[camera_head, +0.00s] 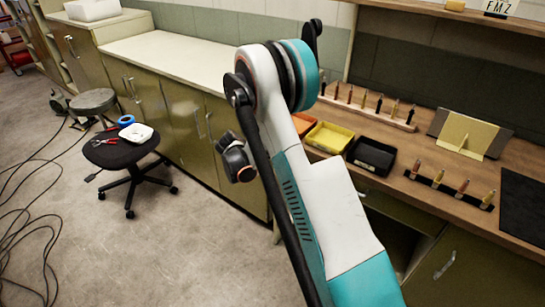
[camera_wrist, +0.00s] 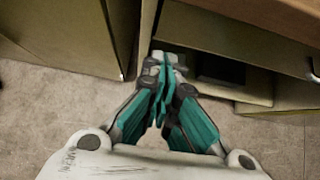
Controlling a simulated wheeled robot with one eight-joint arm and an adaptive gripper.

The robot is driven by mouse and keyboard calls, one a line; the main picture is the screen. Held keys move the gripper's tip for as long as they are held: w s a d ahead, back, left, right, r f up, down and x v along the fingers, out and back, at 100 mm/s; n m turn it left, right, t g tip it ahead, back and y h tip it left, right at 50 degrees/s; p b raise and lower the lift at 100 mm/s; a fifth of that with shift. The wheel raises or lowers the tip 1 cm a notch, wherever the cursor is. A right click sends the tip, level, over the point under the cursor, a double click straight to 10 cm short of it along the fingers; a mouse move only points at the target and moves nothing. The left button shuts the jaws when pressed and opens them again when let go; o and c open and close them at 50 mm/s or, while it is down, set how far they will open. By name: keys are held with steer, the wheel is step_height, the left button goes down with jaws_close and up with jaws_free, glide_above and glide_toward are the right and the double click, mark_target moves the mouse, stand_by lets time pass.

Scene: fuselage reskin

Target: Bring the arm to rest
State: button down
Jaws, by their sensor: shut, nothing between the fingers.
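My gripper (camera_wrist: 163,62) shows in the wrist view with its teal fingers together and nothing between them. It points down past the front of the cabinets, with the floor and an open cabinet bay beyond it. In the head view my white and teal arm rises across the middle of the picture and bends at a teal-ringed joint. A dark grey part of my arm hangs to the left of it. The fingers cannot be made out in the head view.
A wooden workbench (camera_head: 437,204) on the right bears a yellow bin (camera_head: 330,138), a black bin (camera_head: 371,156) and racks of small tools. Green cabinets (camera_head: 180,115) line the wall. A black stool (camera_head: 122,150) holds blue tape and pliers. Cables (camera_head: 32,215) lie on the left floor; the middle floor is clear.

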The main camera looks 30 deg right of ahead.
steer(key=p+v, duration=0.1)
steer(key=v, duration=0.5)
steer(key=shift+p, duration=0.3)
steer(key=s+a+r+m+t+y, duration=0.1)
steer(key=s+a+r+m, duration=0.25)
steer(key=r, duration=0.25)
steer(key=s+a+r+m+y, duration=0.2)
steer(key=s+r+m, duration=0.1)
steer(key=s+r, duration=0.3)
steer(key=s+a+r+m+t+y, duration=0.1)
steer(key=s+a+r+m, duration=0.25)
steer(key=r, duration=0.35)
steer(key=s+a+r+m+t+y, duration=0.1)
steer(key=s+a+m, duration=0.3)
steer(key=s, duration=0.6)
steer(key=s+a+r+m+y, duration=0.3)
steer(key=s+m, duration=0.5)
steer(key=s, duration=0.3)
steer(key=shift+a+t, duration=0.4)
steer(key=shift+a, duration=0.2)
steer(key=shift+s+r, duration=0.1)
steer(key=shift+r, duration=0.05)
